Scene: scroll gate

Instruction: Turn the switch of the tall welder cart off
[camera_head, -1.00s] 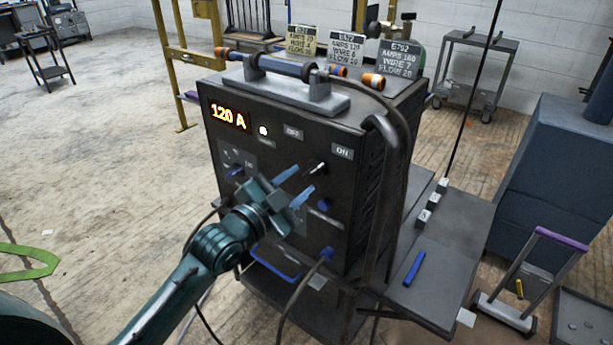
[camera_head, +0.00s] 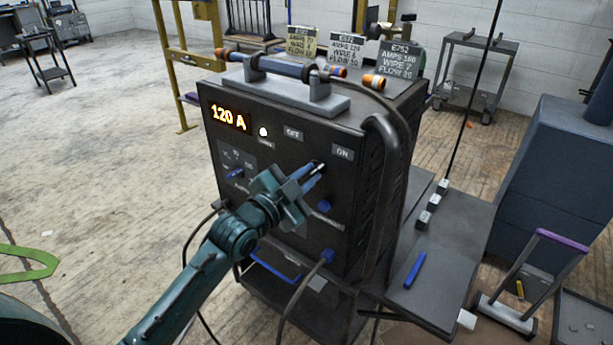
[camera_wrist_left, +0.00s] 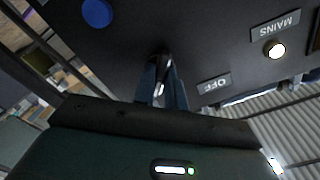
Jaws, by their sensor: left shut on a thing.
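The tall welder cart (camera_head: 285,215) is a dark cabinet in the middle of the head view. Its lit display (camera_head: 230,116) reads 120 A. The switch (camera_head: 318,166) is a small metal lever between and below the OFF label (camera_head: 293,133) and the ON label (camera_head: 342,153). It points toward ON. My left gripper (camera_head: 312,176) is shut on the switch lever; the wrist view shows the blue fingers around the lever (camera_wrist_left: 160,80), with the OFF label (camera_wrist_left: 214,85) nearby. A white lamp (camera_wrist_left: 274,49) by the MAINS label is lit. My right gripper is out of view.
A side shelf (camera_head: 440,260) on the cart's right holds a blue bar. A torch handle (camera_head: 285,66) lies on top, before several cards with numbers. Cables hang at the front.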

